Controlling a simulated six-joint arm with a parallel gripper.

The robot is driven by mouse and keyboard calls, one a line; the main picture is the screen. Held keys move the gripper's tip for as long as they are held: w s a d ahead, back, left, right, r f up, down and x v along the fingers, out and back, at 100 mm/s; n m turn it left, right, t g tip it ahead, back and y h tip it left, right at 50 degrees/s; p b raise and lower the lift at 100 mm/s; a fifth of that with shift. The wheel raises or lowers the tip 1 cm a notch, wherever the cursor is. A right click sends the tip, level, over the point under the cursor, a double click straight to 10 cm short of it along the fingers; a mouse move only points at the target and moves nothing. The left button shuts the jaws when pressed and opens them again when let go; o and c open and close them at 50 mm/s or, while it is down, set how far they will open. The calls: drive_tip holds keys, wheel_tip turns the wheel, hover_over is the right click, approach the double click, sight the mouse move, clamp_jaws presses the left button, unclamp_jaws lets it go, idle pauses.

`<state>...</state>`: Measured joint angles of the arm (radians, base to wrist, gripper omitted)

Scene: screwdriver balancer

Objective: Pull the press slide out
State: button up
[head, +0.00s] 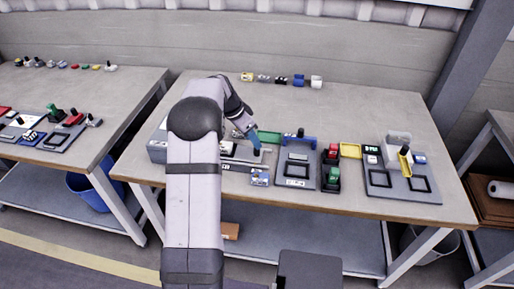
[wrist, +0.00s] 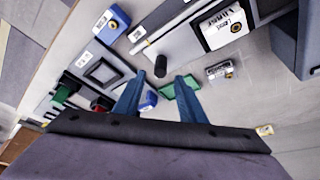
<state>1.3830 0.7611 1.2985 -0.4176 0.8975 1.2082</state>
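The press slide (head: 240,152) appears to be the light grey bar at the left station, partly hidden behind my arm in the head view. A dark upright knob (wrist: 160,66) stands on a grey strip in the wrist view. My gripper (wrist: 160,77) is open, with blue fingers apart and the knob lined up between their tips in the picture. I cannot tell whether the tips are level with the knob or above it. In the head view my gripper (head: 252,142) is over this station, and nothing shows held.
A green tray (head: 268,137) lies just behind the station. A middle station with a blue bridge (head: 299,141) and red and green blocks stand to the right. Small parts (head: 280,79) line the table's back.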

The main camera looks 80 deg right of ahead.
drive_tip(key=shift+p+x, duration=0.9)
drive_tip(key=shift+x, duration=2.4)
clamp_jaws()
